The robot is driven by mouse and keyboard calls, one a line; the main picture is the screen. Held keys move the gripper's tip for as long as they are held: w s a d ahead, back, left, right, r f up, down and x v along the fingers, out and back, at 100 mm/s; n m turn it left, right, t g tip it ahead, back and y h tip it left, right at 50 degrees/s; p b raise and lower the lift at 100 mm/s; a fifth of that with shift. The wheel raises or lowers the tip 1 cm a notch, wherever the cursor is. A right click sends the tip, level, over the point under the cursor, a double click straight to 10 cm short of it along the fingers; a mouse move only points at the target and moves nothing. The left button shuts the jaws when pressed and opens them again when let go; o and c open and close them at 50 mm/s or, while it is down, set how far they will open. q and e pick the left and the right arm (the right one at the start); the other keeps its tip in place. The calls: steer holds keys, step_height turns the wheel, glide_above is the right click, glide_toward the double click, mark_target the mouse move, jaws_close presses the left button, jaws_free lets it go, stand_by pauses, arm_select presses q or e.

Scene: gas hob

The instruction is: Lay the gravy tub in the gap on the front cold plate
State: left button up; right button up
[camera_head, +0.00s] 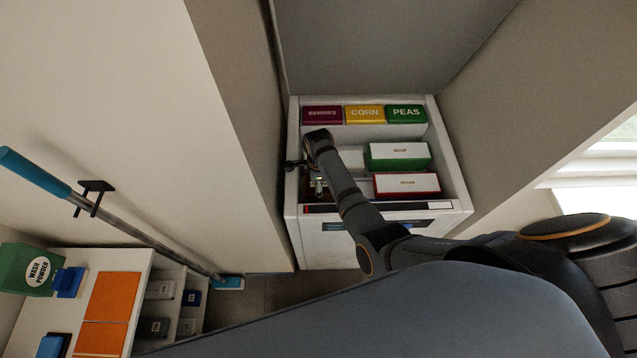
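The open white freezer (461,196) holds several tubs. No gravy label is readable. A brownish tub (308,188) at the front left is mostly hidden behind my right arm, and I cannot tell whether it is the gravy tub. My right gripper (316,187) reaches down over this front left area. Its fingers are small and dark, so I cannot tell whether they are open or hold anything. A red-sided tub with a white top (407,184) lies at the front right. The front cold plate and any gap on it are mostly hidden. My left gripper is out of view.
Berries (322,115), corn (365,115) and peas (406,114) packs line the freezer's back. A green soup tub (398,157) lies mid right, with a whitish tub (352,158) left of it. The raised lid (390,45) stands behind. A shelf unit (140,262) and a blue-handled mop (130,230) are left.

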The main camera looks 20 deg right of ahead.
steer(key=shift+f+b, duration=1.1)
steer(key=shift+f, duration=0.8)
steer(key=shift+f, duration=0.15)
steer(key=o, duration=1.4)
steer(key=shift+c, duration=0.2)
step_height(320, 180, up, 12)
